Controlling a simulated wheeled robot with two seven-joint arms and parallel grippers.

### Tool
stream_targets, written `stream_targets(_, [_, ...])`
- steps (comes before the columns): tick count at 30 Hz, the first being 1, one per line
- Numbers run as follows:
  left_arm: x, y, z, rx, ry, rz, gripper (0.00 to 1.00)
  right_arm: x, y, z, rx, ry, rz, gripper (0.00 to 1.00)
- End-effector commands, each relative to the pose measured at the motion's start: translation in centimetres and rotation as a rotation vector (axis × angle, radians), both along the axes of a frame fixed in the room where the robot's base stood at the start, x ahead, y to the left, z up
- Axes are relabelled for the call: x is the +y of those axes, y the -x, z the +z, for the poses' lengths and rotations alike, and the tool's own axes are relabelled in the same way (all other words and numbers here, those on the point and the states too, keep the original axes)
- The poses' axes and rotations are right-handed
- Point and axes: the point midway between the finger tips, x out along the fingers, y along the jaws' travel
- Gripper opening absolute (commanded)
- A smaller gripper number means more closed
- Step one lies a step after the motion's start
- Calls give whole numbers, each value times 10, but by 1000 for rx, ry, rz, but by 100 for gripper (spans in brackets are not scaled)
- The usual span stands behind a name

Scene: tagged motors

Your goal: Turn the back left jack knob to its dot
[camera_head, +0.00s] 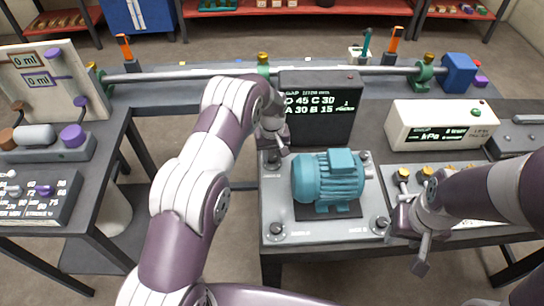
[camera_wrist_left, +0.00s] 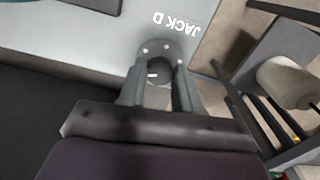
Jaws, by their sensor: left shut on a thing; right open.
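The teal motor (camera_head: 328,178) stands on a grey plate (camera_head: 310,232) with a jack knob near each corner. The back left jack knob (camera_head: 272,163) is partly hidden by my left gripper (camera_head: 274,151). In the left wrist view the dark round knob (camera_wrist_left: 160,70) sits between the fingers of my left gripper (camera_wrist_left: 160,86), which is shut on it. A grey dial ring with several white dots surrounds it, beside the label "JACK D" (camera_wrist_left: 185,22). A short white mark shows on the knob. My right gripper (camera_head: 420,262) is open and empty in front of the bench.
A black display (camera_head: 320,108) with white text, including "D 45 C 30", stands behind the motor. Front left knob (camera_head: 276,230) and front right knob (camera_head: 381,224) are uncovered. A white kPa box (camera_head: 440,125) stands at right. A side table with a gauge board (camera_head: 52,85) is at left.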

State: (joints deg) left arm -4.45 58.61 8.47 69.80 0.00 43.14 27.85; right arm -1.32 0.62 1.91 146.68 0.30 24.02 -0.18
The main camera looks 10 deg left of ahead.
Motion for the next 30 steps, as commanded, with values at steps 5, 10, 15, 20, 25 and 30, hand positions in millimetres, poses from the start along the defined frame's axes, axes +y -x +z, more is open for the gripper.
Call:
stream_targets(5, [0,-2,1,-4,0,98,3,0,0,-5,0,0,0,43])
stream_targets(10, [0,-2,2,-4,0,159,3,0,0,-7,0,0,0,43])
stream_targets(15, [0,-2,2,-4,0,190,3,0,0,-8,0,0,0,43])
stream_targets(20, [0,-2,2,-4,0,199,3,0,0,-8,0,0,0,43])
stream_targets(25, [0,-2,2,-5,1,199,3,0,0,-8,0,0,0,43])
stream_targets(30, [0,-2,2,-5,1,199,46,0,0,-8,0,0,0,43])
